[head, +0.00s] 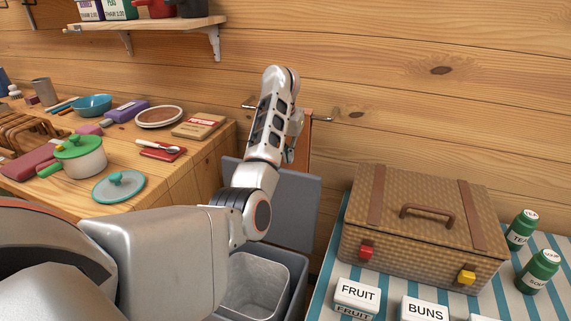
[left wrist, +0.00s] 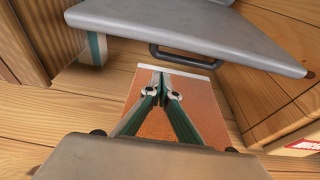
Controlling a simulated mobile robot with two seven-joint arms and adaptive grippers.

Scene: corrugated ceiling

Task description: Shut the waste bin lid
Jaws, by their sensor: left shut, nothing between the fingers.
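The grey waste bin (head: 299,285) stands in the lower middle of the head view, with a pale liner inside. Its lid (head: 290,207) is open and stands up at the back of the bin. In the left wrist view the lid (left wrist: 205,25) spans the top, with a dark bar handle (left wrist: 185,58) by its edge. My left gripper (left wrist: 161,88) is shut and empty, its fingertips near the handle. I cannot tell whether they touch anything. In the head view my left arm largely hides this gripper. My right gripper is not in view.
An orange-brown panel or cloth (head: 303,140) hangs by a metal rail (head: 324,118) behind my arm. A wooden counter (head: 200,165) with kitchenware stands left of the bin. A striped table (head: 325,285) with a wicker hamper (head: 420,245) stands right. A shelf (head: 145,24) is above.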

